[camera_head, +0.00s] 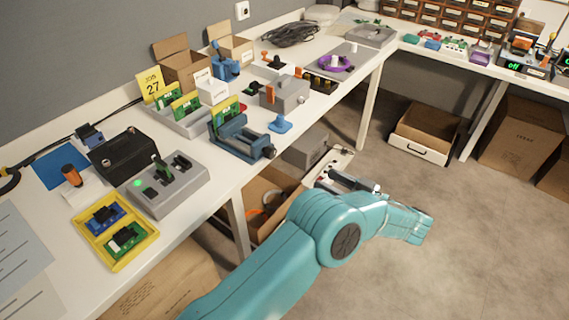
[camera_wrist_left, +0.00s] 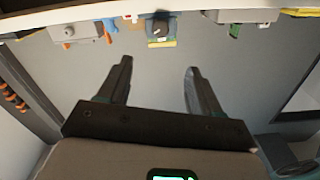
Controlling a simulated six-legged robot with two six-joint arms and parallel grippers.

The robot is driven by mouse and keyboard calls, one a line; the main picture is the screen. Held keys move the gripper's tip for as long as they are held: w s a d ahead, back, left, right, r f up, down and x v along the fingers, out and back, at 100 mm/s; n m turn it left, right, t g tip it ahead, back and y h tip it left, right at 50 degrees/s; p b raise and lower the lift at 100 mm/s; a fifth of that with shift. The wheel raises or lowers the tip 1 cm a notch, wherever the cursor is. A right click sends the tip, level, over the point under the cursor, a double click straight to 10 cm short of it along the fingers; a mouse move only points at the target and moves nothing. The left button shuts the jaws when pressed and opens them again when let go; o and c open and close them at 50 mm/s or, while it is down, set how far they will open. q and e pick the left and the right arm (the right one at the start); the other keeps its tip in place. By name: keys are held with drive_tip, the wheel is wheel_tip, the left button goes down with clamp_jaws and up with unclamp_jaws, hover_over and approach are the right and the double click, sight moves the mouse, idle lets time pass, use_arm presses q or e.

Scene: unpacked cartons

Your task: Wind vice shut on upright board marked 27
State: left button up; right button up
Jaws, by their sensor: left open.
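The blue-grey vice (camera_head: 240,140) stands near the front edge of the bench, with its screw end toward the edge. A green board with a yellow edge (camera_head: 226,112) stands upright at its jaws; I cannot read a number on it or tell whether the jaws touch it. A yellow card (camera_head: 151,86) behind reads JOB 27. The vice (camera_wrist_left: 160,42) also shows at the top of the left wrist view. My left gripper (camera_wrist_left: 158,72) is open and empty, apart from the vice. In the head view my left gripper (camera_head: 350,182) is in front of the bench. My right gripper is out of view.
A grey tray of boards (camera_head: 188,122) is left of the vice. A blue funnel-shaped piece (camera_head: 280,124) and a grey block (camera_head: 284,95) stand to its right. A grey switch box (camera_head: 166,188) and yellow tray (camera_head: 115,232) are nearer. The floor (camera_head: 460,250) at right is clear.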

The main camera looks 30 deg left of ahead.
sight(274, 153)
use_arm(q)
drive_tip(key=a, duration=0.5)
drive_tip(key=w+a+p, duration=0.1)
drive_tip(key=a, duration=1)
drive_tip(key=shift+w+a, duration=0.15)
drive_tip(key=shift+a, duration=0.1)
drive_tip(key=shift+f, duration=0.1)
drive_tip(key=c, duration=1)
